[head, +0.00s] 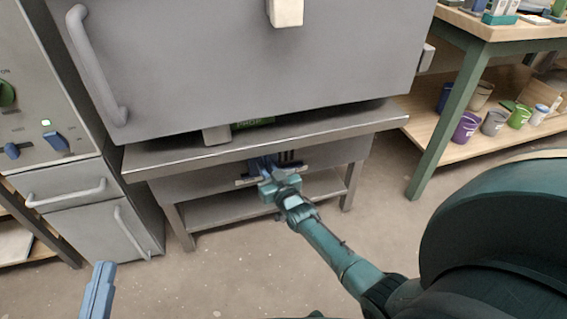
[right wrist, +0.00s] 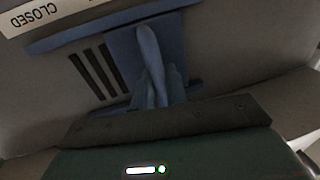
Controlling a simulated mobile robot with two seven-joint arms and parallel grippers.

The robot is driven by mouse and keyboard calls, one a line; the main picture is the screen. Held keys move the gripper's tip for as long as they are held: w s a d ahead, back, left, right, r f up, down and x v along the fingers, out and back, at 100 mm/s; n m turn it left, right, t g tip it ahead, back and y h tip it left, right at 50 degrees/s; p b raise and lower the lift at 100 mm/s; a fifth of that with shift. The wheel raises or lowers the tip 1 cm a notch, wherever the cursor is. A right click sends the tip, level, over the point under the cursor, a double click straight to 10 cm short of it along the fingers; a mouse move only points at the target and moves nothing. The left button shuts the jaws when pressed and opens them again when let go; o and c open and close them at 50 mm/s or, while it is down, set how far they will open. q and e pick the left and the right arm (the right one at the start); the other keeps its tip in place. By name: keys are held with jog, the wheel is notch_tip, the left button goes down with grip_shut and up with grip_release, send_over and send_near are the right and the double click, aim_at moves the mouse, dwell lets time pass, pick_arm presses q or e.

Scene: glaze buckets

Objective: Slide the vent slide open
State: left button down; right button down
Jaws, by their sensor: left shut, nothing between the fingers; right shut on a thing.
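The vent slide (head: 259,163) is a blue plate in rails on the grey front panel under the kiln's stand. In the right wrist view the blue slide (right wrist: 120,45) has a raised upright handle. Several dark slots (right wrist: 95,75) show uncovered to its left, and an upside-down CLOSED label (right wrist: 35,14) is at the upper left. My right gripper (head: 272,176) is at the slide, and in the right wrist view my right gripper (right wrist: 155,80) is shut on the handle, partly hiding it. My left gripper (head: 98,290) is shut and empty at the lower left, away from the panel.
The big grey kiln (head: 240,70) stands on a metal stand (head: 300,132) above the panel. A control cabinet (head: 50,120) is at the left. A green-legged bench (head: 460,110) with several buckets on its lower shelf is at the right. The floor in front is clear.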

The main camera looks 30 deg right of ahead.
jog(key=shift+a, duration=0.4)
jog(key=c, duration=1.5)
grip_release()
